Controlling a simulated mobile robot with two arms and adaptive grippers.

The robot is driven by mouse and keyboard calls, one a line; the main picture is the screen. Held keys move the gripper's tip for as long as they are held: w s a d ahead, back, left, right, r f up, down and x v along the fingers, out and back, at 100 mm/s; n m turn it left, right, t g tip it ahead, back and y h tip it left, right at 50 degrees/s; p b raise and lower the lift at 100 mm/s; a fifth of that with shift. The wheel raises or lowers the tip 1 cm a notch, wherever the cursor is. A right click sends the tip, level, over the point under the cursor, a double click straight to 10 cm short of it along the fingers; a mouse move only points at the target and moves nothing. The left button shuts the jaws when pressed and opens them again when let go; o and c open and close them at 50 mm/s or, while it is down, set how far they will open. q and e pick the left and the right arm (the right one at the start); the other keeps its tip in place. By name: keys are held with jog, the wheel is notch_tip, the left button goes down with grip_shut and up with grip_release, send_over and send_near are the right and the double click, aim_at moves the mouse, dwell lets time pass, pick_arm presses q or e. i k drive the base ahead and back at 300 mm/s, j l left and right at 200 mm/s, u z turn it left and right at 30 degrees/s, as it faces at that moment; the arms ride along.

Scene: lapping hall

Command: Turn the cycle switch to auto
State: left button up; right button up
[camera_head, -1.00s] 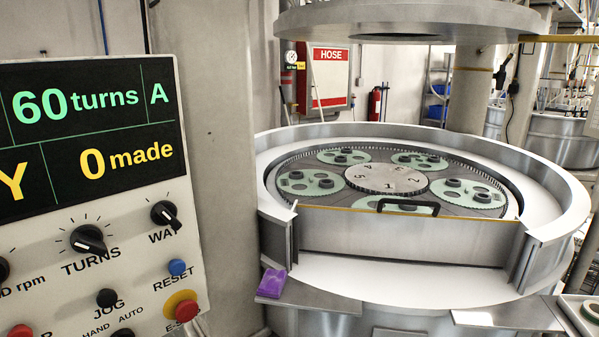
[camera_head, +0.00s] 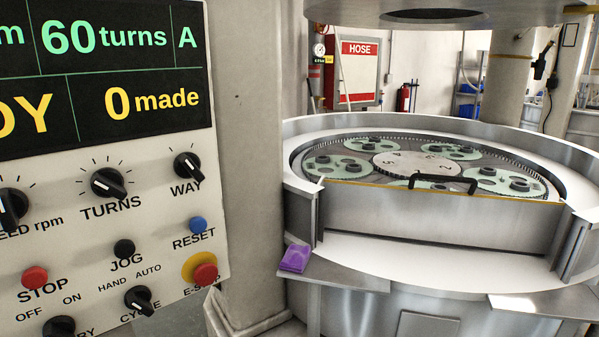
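The cycle switch (camera_head: 138,300) is a black knob low on the control panel (camera_head: 70,235) at the left. HAND and AUTO are printed above it, with AUTO to the upper right, and CYCLE is printed below, partly covered by the knob. I cannot tell surely which label its pointer faces. Neither of my grippers is in view.
Near the switch are a red STOP button (camera_head: 35,277), black JOG button (camera_head: 124,249), blue RESET button (camera_head: 197,224) and red emergency stop (camera_head: 205,272). The lapping machine (camera_head: 420,225) stands at the right, with a purple cloth-like item (camera_head: 295,258) on its ledge.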

aim_at(139, 298)
jog(key=k+j+u, duration=0.25)
jog(key=j, duration=0.45)
jog(key=j+u, duration=0.25)
jog(key=j, duration=0.4)
jog(key=k+j+u, duration=0.1)
jog(key=j+u, duration=0.2)
jog(key=j, duration=0.45)
